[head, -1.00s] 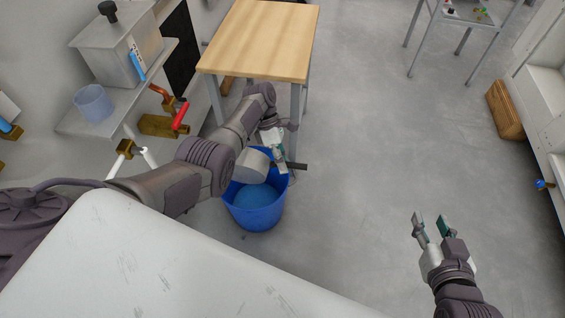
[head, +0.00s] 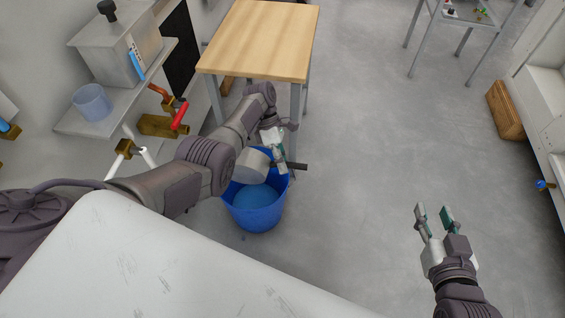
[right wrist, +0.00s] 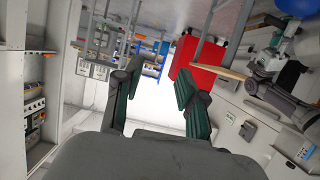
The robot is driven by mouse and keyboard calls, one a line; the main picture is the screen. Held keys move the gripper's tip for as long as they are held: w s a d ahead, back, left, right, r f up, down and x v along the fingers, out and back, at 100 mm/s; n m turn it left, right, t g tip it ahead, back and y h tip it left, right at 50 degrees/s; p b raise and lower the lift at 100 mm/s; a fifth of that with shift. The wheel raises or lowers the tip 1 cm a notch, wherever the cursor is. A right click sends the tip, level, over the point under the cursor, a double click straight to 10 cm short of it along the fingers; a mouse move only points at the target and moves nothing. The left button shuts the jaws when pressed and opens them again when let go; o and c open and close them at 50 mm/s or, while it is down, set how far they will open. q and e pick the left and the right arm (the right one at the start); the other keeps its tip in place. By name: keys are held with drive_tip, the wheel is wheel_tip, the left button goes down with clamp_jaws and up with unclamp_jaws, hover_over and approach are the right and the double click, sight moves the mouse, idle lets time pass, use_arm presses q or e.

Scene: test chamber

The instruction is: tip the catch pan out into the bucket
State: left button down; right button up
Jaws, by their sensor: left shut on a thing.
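The blue bucket (head: 256,213) stands on the floor in front of the wooden table, with a lighter blue surface inside. The catch pan (head: 251,166), a grey round vessel, is over the bucket's opening, tilted on its side; its mouth and contents cannot be made out. My left gripper (head: 279,158) is shut at the pan's right side, by the dark handle (head: 297,166). My arm partly hides the grip. My right gripper (head: 434,216) is open and empty over bare floor at the right; its spread fingers also show in the right wrist view (right wrist: 157,95).
The wooden table (head: 262,40) is just behind the bucket. A wall shelf (head: 103,123) at left holds a metal box and a translucent blue cup (head: 92,102). A red-handled valve (head: 180,116) is near my left arm. The floor right of the bucket is clear.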

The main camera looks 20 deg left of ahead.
use_arm(q)
drive_tip(key=shift+w, duration=0.1)
use_arm(e)
drive_tip(key=shift+w+a+r+t, duration=0.1)
drive_tip(key=shift+w+r+t, duration=0.1)
drive_tip(key=shift+r+t, duration=0.15)
drive_tip(key=shift+w+a+r+t, duration=0.15)
drive_tip(key=shift+r+t, duration=0.1)
drive_tip(key=shift+r, duration=0.2)
drive_tip(key=shift+w+r, duration=0.1)
drive_tip(key=shift+r, duration=0.15)
idle(0.8)
